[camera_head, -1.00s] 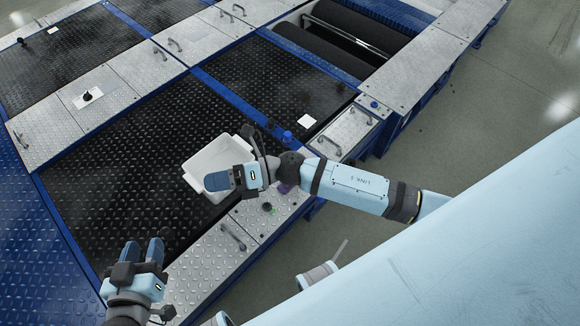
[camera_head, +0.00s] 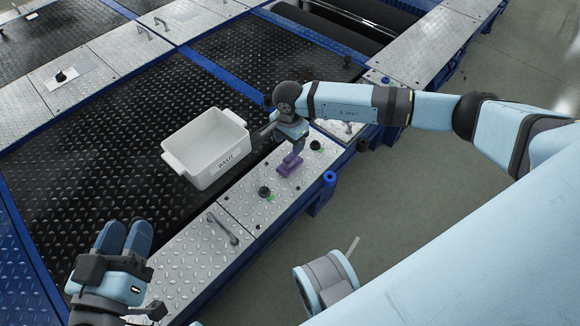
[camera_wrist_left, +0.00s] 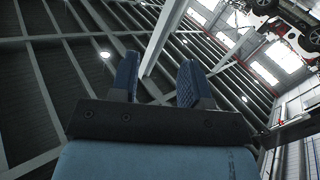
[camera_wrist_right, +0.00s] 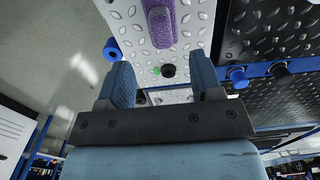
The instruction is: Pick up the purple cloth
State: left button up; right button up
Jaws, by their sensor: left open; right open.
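The purple cloth (camera_head: 289,164) lies on the silver diamond-plate ledge, between two black knobs. In the right wrist view the cloth (camera_wrist_right: 160,26) is at the top centre, beyond the fingertips. My right gripper (camera_head: 297,148) is above the cloth and partly covers it in the head view. In the right wrist view its two fingers (camera_wrist_right: 165,82) are apart with nothing between them. My left gripper (camera_head: 124,236) is at the lower left of the head view, far from the cloth. In the left wrist view its fingers (camera_wrist_left: 157,78) are open, empty and pointing up at the ceiling.
A white bin (camera_head: 206,150) with lettering stands on the black plate, left of the cloth. Black knobs (camera_head: 264,192) (camera_head: 316,145) and a metal handle (camera_head: 222,229) rise from the ledge. A blue cylinder (camera_head: 329,179) sits at the ledge's outer edge. Open floor lies to the right.

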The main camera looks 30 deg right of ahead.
aim_at(290, 156)
notch_tip(290, 156, down, 5)
jog(key=shift+r+b, duration=0.15)
jog(key=shift+b, duration=0.55)
notch_tip(290, 156, down, 5)
jog(key=b, duration=0.2)
jog(key=shift+w+d+r+b, duration=0.1)
jog(key=shift+d+r+b, duration=0.1)
jog(key=shift+b, duration=0.15)
jog(key=c, duration=1)
pick_arm(q)
jog(key=shift+w+a+f+m+t, duration=0.15)
jog(key=shift+w+a+f+m, duration=0.15)
jog(key=shift+w+m, duration=0.25)
jog(key=shift+w+a+f+m+t, duration=0.15)
jog(key=shift+w+a+f+m, duration=0.15)
jog(key=shift+m, duration=0.35)
